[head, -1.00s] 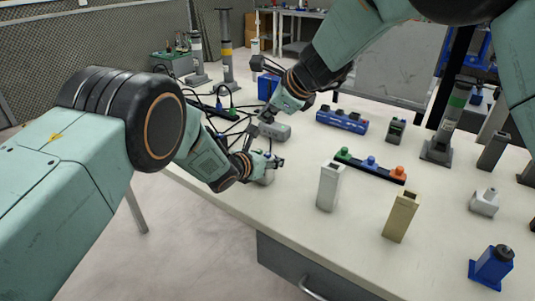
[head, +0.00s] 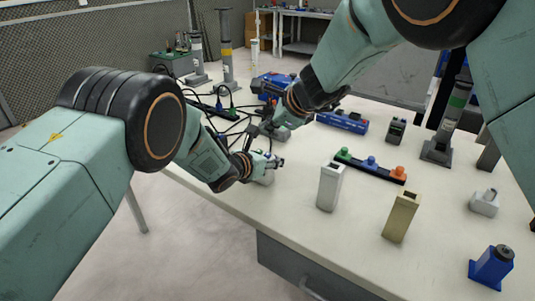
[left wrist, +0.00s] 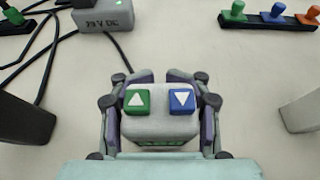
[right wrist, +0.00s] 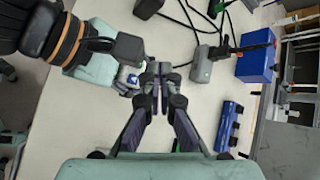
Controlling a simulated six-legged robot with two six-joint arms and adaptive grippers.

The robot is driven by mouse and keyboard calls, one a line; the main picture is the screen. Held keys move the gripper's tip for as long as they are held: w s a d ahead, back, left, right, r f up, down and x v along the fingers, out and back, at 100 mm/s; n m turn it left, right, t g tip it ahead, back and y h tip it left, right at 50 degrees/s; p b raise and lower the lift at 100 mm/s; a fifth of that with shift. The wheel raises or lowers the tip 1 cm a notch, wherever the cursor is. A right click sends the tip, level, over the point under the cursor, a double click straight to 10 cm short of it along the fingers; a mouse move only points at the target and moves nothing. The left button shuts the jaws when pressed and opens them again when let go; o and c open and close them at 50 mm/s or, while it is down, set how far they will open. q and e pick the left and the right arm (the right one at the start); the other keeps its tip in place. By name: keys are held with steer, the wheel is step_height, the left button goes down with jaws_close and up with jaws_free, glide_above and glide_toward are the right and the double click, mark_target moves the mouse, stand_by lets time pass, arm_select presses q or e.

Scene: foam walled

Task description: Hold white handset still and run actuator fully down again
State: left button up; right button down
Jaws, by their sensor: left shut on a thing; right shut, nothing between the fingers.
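The white handset (left wrist: 160,125) is between my left gripper's fingers (left wrist: 160,108), shut on its sides. In the left wrist view its top shows a green up-arrow button (left wrist: 137,100) and a blue down-arrow button (left wrist: 182,99). In the head view my left gripper (head: 262,164) holds it at the near left table edge. My right gripper (right wrist: 160,70) is shut and empty. In the right wrist view its tips appear beside the handset's blue button (right wrist: 132,79); contact cannot be told. Upright columns with coloured bands (head: 226,55) stand behind; which is the actuator is unclear.
A grey box marked 24 V DC (left wrist: 103,17) with black cables lies beyond the handset. A blue box (right wrist: 256,60) and a blue rail (head: 343,122) stand farther back. A black strip with coloured knobs (head: 370,166) and white and tan posts (head: 330,186) stand to the right.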

steer(key=shift+f, duration=2.5)
steer(key=shift+f, duration=0.1)
steer(key=shift+f, duration=0.35)
steer(key=shift+f, duration=0.5)
stand_by(1.9)
steer(key=shift+r, duration=0.15)
stand_by(1.2)
steer(key=shift+r, duration=0.8)
steer(key=shift+r, duration=2.5)
